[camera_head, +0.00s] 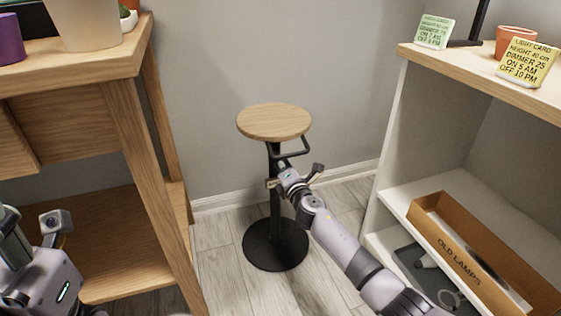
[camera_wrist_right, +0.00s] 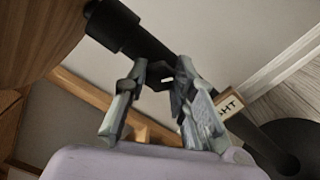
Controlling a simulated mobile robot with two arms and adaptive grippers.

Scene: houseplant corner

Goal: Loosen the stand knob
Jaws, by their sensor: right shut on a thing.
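The stand has a round wooden top (camera_head: 274,121), a black post (camera_head: 275,222) and a round black base (camera_head: 276,246). It stands upright on the floor. My right gripper (camera_head: 279,174) reaches the upper post from the right. In the right wrist view, its fingers (camera_wrist_right: 160,82) are shut on the small dark knob (camera_wrist_right: 159,77) beside the black post (camera_wrist_right: 148,42). The fingers hide most of the knob, so its turn cannot be told. My left gripper (camera_head: 14,250) is partly in view at the lower left, and its fingertips cannot be made out.
A wooden plant bench (camera_head: 122,62) stands left of the stand. A white shelf unit (camera_head: 400,135) stands right, with a box marked OLD LAMPS (camera_head: 468,262). A card with partial lettering (camera_wrist_right: 228,107) shows near the post.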

